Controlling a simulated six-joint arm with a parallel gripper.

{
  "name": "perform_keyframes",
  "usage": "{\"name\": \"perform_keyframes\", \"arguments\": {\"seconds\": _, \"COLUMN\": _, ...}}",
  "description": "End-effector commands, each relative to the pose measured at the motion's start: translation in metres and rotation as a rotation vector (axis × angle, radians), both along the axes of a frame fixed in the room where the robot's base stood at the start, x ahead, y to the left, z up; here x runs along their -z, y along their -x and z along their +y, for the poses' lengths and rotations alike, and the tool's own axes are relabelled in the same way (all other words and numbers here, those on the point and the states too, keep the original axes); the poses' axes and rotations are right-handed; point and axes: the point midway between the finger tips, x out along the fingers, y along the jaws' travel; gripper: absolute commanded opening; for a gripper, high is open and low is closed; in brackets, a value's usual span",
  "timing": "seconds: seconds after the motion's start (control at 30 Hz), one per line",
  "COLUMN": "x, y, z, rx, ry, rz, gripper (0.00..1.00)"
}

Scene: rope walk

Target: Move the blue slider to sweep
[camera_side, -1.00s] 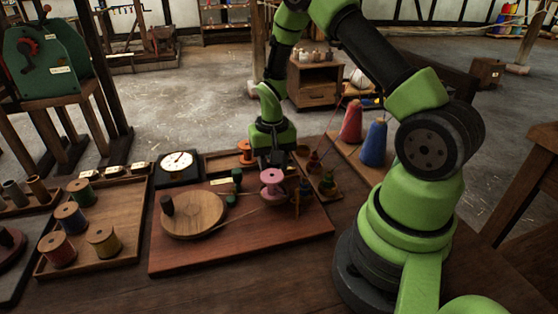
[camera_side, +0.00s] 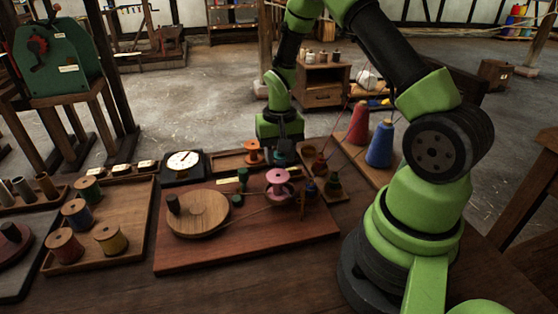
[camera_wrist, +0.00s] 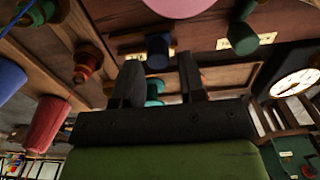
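The blue slider (camera_wrist: 157,50) is a short blue knob beside a pale label in the wrist view, just beyond my fingertips and roughly in line with the gap between them. Its stop names are too small to read. My gripper (camera_wrist: 160,75) is open, with its two dark fingers apart and no object clearly held; a teal piece shows in the gap. In the side view my gripper (camera_side: 284,157) hangs pointing down behind the pink spool (camera_side: 279,182). A dark blue piece right of that spool may be the slider; I cannot tell.
A green slider (camera_side: 243,174) stands left of the pink spool on the wooden board (camera_side: 240,240), near a round turntable (camera_side: 198,213). A dial (camera_side: 184,161), an orange spool (camera_side: 252,150), and red (camera_side: 359,124) and blue (camera_side: 380,146) cones stand around. The board's front is clear.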

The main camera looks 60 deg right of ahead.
Motion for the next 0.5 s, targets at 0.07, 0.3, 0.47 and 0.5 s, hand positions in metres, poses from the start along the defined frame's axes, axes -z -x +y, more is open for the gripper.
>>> {"name": "perform_keyframes", "arguments": {"seconds": 0.07, "x": -0.009, "y": 0.000, "z": 0.000, "rx": -0.001, "ry": 0.001, "rz": -0.003, "gripper": 0.37}}
{"name": "perform_keyframes", "arguments": {"seconds": 0.3, "x": -0.034, "y": 0.000, "z": 0.000, "rx": 0.000, "ry": 0.001, "rz": -0.002, "gripper": 0.37}}
{"name": "perform_keyframes", "arguments": {"seconds": 0.47, "x": -0.045, "y": 0.000, "z": 0.000, "rx": -0.001, "ry": 0.001, "rz": -0.001, "gripper": 0.37}}
{"name": "perform_keyframes", "arguments": {"seconds": 0.5, "x": -0.047, "y": 0.000, "z": 0.000, "rx": -0.001, "ry": 0.000, "rz": 0.000, "gripper": 0.37}}
